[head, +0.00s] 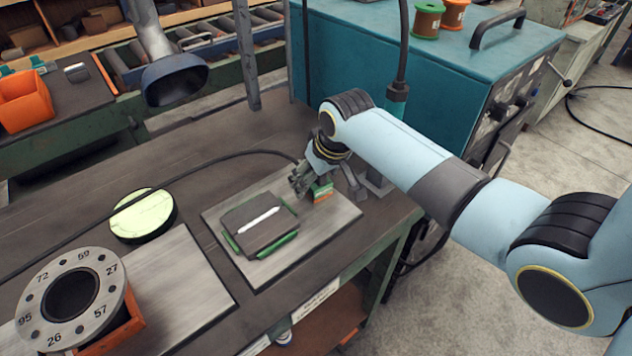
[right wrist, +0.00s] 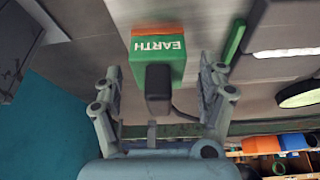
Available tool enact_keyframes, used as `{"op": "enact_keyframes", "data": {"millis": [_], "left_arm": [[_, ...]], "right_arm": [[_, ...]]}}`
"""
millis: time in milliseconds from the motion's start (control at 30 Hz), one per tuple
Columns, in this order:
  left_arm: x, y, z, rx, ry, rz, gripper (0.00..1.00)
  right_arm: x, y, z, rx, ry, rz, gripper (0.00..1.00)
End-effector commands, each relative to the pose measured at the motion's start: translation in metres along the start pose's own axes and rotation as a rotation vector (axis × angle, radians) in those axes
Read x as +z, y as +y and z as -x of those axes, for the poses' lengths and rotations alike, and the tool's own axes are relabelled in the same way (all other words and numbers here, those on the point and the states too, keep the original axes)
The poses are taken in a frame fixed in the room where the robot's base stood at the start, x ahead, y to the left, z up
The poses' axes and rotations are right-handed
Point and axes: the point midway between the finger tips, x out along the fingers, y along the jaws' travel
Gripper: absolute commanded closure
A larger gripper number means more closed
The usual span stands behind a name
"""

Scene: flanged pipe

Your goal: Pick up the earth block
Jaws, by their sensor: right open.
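The earth block (head: 322,190) is green and orange and sits at the right end of a flat grey metal plate (head: 336,219) on the workbench. In the right wrist view the earth block (right wrist: 158,55) shows white EARTH lettering and a dark grip that sticks out toward my gripper. My right gripper (head: 304,180) is low over the plate, close beside the block. In the right wrist view my right gripper (right wrist: 160,84) is open, with its fingers on either side of the dark grip and apart from it. My left gripper is not in view.
A dark block (head: 258,224) with a white stick and green bars lies on the same plate. A numbered flange (head: 105,284) stands at front left, near a pale green disc (head: 143,214). A black cable (head: 200,164) crosses the bench. A teal machine (head: 450,75) stands behind.

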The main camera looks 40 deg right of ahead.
Motion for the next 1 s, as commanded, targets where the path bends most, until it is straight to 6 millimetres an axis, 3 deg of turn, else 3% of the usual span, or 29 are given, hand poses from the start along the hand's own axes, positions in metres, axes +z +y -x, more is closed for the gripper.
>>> {"op": "enact_keyframes", "data": {"millis": [233,800,1000], "left_arm": [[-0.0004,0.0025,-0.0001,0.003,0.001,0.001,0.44],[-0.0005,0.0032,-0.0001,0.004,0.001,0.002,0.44],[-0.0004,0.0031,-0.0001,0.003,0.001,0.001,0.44]], "right_arm": [[0.0004,0.0002,-0.0024,0.000,0.000,0.000,0.25],[0.0004,0.0002,-0.0021,0.000,0.000,0.000,1.00],[-0.0013,0.0002,-0.0013,0.000,0.003,0.000,1.00]]}}
